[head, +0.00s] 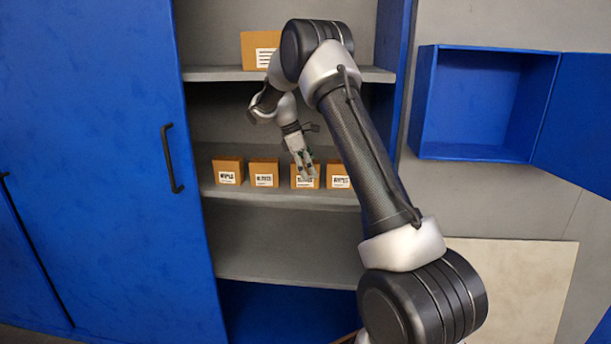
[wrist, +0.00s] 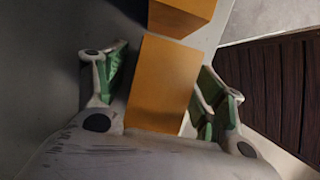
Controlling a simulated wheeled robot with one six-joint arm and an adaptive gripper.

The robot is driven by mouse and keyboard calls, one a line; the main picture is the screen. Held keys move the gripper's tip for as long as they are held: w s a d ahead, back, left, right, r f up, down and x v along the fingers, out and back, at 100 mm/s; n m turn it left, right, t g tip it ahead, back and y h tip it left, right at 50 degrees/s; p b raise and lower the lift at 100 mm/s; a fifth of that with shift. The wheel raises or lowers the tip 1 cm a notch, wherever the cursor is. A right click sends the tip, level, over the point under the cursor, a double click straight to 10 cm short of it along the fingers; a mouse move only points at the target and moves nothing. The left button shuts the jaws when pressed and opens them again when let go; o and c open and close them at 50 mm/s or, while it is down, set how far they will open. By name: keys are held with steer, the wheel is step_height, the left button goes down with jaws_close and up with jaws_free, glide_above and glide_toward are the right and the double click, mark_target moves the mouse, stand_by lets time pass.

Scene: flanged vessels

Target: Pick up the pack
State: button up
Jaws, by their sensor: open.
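Several small orange-brown packs with white labels stand in a row on the middle shelf. In the head view my gripper (head: 304,170) points down at the third pack from the left (head: 297,184) and partly hides it. In the wrist view an orange pack (wrist: 162,90) lies between the two green-padded fingers of my gripper (wrist: 164,65). The fingers are open, one on each side of it, with a gap on the left. Whether the right finger touches the pack, I cannot tell.
Neighbouring packs stand at left (head: 228,170), centre-left (head: 264,172) and right (head: 338,174); another pack shows in the wrist view (wrist: 180,14). A larger box (head: 258,48) is on the upper shelf (head: 215,74). A blue door (head: 110,150) flanks the shelves.

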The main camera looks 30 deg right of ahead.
steer(key=shift+f, duration=0.25)
stand_by(0.3)
steer(key=c, duration=1.2)
